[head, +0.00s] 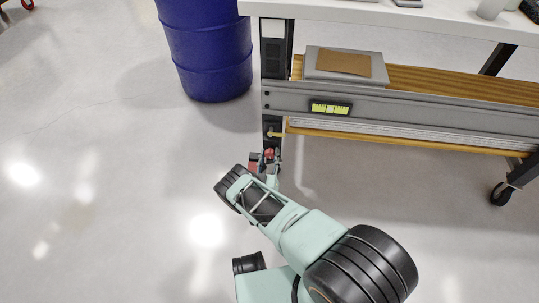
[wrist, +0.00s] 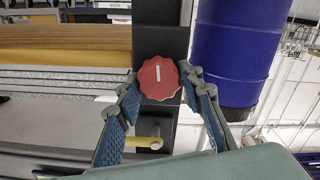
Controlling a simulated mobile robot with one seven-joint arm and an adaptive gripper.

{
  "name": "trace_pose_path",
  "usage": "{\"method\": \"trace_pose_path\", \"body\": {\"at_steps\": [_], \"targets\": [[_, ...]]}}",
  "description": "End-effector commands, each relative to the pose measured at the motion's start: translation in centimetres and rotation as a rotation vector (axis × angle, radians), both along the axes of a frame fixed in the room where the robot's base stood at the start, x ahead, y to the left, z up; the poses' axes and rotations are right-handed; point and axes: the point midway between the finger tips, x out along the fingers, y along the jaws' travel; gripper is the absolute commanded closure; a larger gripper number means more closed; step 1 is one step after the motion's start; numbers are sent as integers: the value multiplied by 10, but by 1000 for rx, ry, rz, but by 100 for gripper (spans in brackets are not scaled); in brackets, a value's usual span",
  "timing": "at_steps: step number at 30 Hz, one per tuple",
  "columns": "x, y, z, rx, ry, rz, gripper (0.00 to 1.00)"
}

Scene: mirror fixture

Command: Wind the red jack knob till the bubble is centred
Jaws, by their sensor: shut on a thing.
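The red jack knob (wrist: 158,78) sits on the black leg of the bench in the wrist view, a scalloped disc with a white line standing near upright. My gripper (wrist: 160,84) has one finger on each side of the knob's rim and is shut on it. In the head view my gripper (head: 268,158) is at the lower part of the left leg, and it hides most of the knob. The level vial (head: 330,108) is a yellow-green window in a black frame on the grey beam. Its bubble is too small to place surely.
A blue drum (head: 205,50) stands behind and left of the leg. The bench (head: 420,12) has a shelf (head: 440,82) carrying a grey case with a brown sheet (head: 343,64). A brass-coloured pin (wrist: 155,144) projects below the knob. The floor at left is clear.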

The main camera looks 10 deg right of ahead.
Motion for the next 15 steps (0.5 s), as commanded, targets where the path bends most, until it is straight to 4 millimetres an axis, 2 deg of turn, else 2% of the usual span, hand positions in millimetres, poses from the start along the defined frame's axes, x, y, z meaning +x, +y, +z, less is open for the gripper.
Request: {"method": "trace_pose_path", "body": {"at_steps": [15], "targets": [[1, 0, 1, 35, -15, 0, 89]]}}
